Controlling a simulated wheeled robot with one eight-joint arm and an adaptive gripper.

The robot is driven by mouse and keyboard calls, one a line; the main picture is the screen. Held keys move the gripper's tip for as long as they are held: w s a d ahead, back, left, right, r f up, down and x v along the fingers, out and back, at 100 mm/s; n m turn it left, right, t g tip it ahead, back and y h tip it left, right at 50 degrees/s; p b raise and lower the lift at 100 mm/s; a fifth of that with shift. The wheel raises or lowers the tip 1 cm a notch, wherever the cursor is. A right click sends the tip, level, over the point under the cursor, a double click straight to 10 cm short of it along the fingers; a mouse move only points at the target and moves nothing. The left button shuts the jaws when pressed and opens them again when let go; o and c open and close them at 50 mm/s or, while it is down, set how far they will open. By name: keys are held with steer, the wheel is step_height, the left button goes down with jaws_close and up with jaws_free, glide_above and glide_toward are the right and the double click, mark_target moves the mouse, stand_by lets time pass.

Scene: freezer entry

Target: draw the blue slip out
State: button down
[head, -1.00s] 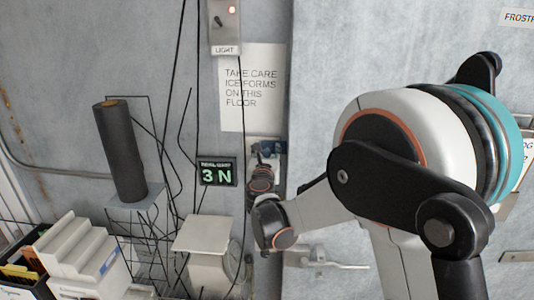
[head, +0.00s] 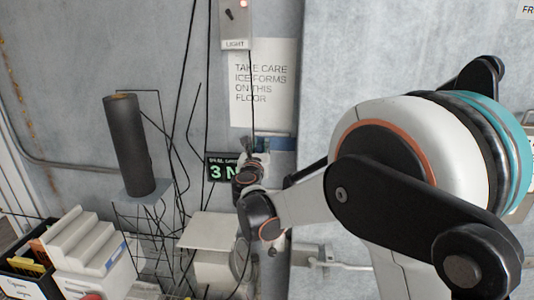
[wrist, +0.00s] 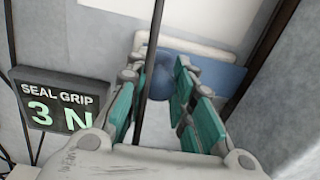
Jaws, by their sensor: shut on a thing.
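The blue slip (head: 278,143) shows in the head view as a flat blue strip against the wall, just below the paper notice. In the wrist view, the blue slip (wrist: 208,70) lies beyond my fingers, under a pale edge. My gripper (wrist: 163,78) has teal finger pads and closes around a rounded blue part between its fingertips. In the head view, my gripper (head: 253,160) is at the strip's left end, and the fingertips are too small to make out. How far the slip sits in its holder cannot be told.
A display (wrist: 62,105) reading "SEAL GRIP 3 N" is left of my gripper. A black cable (wrist: 152,85) crosses the wrist view in front of the fingers. A dark roll (head: 129,145) stands farther left, with boxes below. A light switch (head: 235,20) is above the notice.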

steer(key=c, duration=1.3)
jaws_free()
steer(key=shift+c, duration=0.2)
steer(key=s, duration=1.2)
steer(key=shift+a, duration=0.15)
